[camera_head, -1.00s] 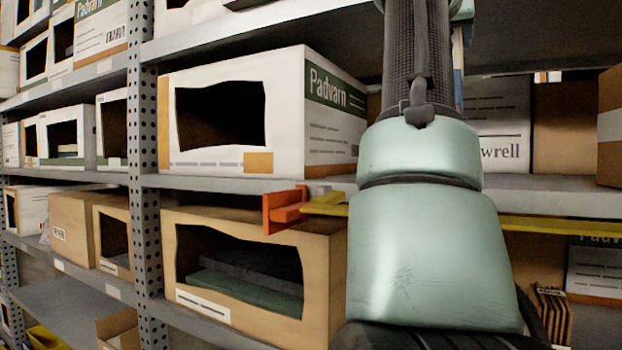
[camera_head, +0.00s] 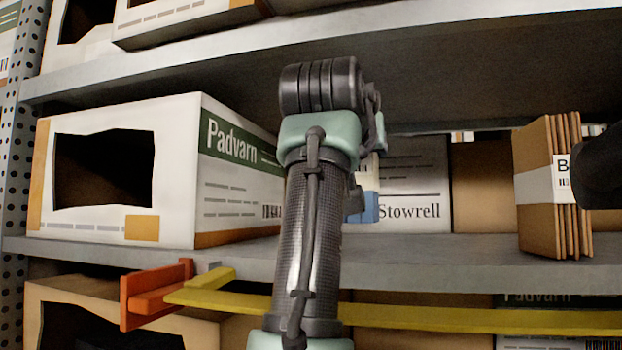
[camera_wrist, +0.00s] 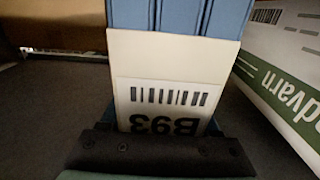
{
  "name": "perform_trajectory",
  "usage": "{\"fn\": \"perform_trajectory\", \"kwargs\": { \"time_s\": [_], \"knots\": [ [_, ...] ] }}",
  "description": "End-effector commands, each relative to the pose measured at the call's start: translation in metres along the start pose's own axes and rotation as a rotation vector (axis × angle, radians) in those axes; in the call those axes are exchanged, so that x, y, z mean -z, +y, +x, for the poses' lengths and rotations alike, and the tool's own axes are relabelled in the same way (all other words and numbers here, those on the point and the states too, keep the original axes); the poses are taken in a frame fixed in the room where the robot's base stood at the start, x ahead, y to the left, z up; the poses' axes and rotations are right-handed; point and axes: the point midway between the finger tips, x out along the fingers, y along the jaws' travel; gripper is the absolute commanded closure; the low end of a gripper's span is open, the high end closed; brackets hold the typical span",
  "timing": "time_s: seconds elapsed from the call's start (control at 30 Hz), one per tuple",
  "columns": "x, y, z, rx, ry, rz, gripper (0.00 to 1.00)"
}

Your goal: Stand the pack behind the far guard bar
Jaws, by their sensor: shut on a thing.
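The pack is blue, with a white band and a B93 barcode label, and shows large in the wrist view (camera_wrist: 172,85). My gripper (camera_wrist: 158,150) is shut on it at the label end. In the head view only a small blue part of the pack (camera_head: 370,207) shows beside my arm, over the middle shelf. Whether the pack touches the shelf cannot be told. A yellow guard bar (camera_head: 430,317) runs along the shelf front, with an orange bracket (camera_head: 152,294) at its left end.
A white Padvarn box (camera_head: 240,180) stands left of the pack and is close beside it in the wrist view (camera_wrist: 290,75). A Stowrell box (camera_head: 415,185) stands behind. A brown cardboard pack (camera_head: 548,185) stands to the right. The upper shelf (camera_head: 250,60) hangs above.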

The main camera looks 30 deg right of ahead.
Motion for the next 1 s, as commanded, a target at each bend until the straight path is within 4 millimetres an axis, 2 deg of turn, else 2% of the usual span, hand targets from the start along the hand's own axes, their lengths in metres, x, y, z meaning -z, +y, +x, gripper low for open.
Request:
{"fn": "perform_trajectory", "kwargs": {
  "time_s": [0.37,0.77,0.8,0.97,1.0],
  "knots": [
    [-0.036,-0.001,-0.001,0.001,0.004,0.0,1.0],
    [-0.041,0.0,-0.001,0.0,0.005,0.0,1.0],
    [-0.044,0.0,0.0,0.001,0.0,-0.001,0.36],
    [-0.043,0.0,0.0,0.001,0.0,-0.001,0.08],
    [-0.043,0.0,0.0,0.001,0.0,-0.001,0.08]
  ]
}}
